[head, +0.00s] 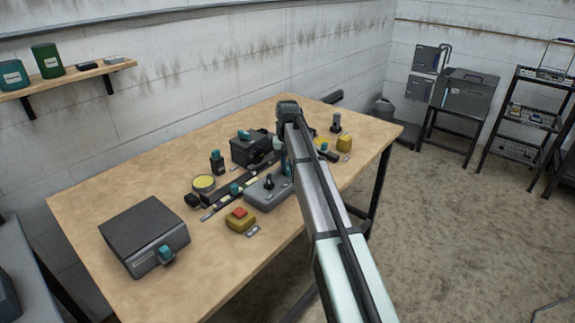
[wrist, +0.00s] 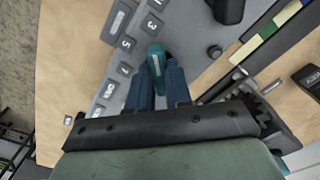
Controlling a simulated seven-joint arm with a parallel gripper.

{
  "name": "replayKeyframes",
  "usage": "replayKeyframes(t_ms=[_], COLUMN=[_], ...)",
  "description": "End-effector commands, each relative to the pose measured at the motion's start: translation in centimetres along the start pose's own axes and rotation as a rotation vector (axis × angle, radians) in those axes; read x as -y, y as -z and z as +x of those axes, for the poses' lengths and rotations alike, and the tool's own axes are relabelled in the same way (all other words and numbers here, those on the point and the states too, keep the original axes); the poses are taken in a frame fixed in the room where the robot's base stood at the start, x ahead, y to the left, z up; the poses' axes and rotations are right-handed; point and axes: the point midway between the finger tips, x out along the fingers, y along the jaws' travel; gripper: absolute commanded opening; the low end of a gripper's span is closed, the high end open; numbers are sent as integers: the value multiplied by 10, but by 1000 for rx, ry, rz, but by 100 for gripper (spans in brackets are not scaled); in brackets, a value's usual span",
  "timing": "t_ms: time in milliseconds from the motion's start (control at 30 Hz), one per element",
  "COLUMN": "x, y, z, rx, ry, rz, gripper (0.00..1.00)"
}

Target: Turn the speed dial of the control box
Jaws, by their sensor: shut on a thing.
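The grey control box (head: 262,196) sits on the wooden table near its front edge, with an upright black knob (head: 268,183) on top. The teal speed dial (wrist: 154,58) has a pale pointer line that faces toward these labels. My gripper (wrist: 158,78) is shut on the dial, with one dark blue finger on each side. In the head view my arm hides part of the box, and the dial cannot be made out clearly.
A yellow box with a red button (head: 240,219) stands in front of the control box. A strip with coloured bands (head: 232,191) and a black box (head: 249,149) lie behind it. A large dark box (head: 145,235) is at left. The table's far left is clear.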

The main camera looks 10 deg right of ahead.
Motion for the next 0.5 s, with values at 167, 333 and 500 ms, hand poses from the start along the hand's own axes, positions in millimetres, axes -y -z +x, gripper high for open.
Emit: replayKeyframes(t_ms=[167, 333, 500], x=[0, 0, 0], y=[0, 0, 0], z=[0, 0, 0], rx=[0, 1, 1], ry=[0, -1, -1], rz=[-44, -141, -280], gripper=[0, 0, 0])
